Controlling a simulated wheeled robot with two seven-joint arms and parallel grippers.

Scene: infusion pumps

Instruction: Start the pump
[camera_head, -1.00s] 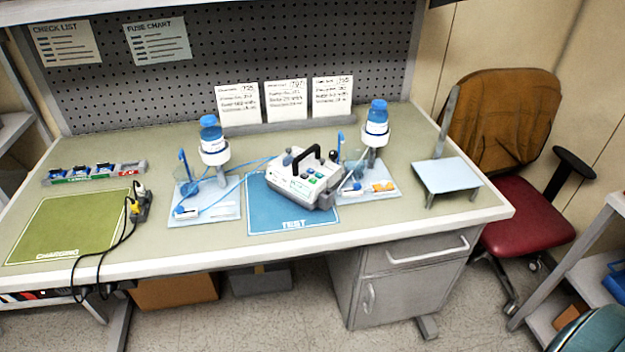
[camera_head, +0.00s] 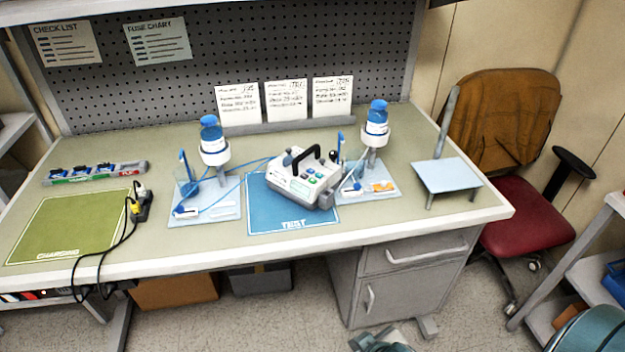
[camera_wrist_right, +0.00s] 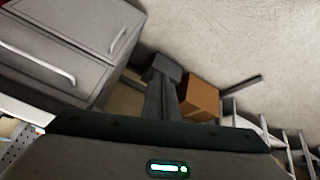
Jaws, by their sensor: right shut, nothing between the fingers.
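The white pump (camera_head: 303,186) with a black carry handle stands on the blue TEST mat (camera_head: 262,212). It has a small display and green and blue buttons on its top face. I cannot read the display. My right gripper (camera_head: 362,340) shows at the bottom edge of the head view, low in front of the desk and well away from the pump. It is shut and empty. The right wrist view shows the floor and the drawer cabinet, not the pump. My left gripper is not in view.
Bottle stands with blue bottles (camera_head: 211,133) (camera_head: 377,122) flank the pump, with blue tubing on the left. A small raised tray (camera_head: 447,176) stands at the desk's right. A green CHARGING mat (camera_head: 70,225) and cables lie left. The drawer cabinet (camera_head: 400,285) is under the desk.

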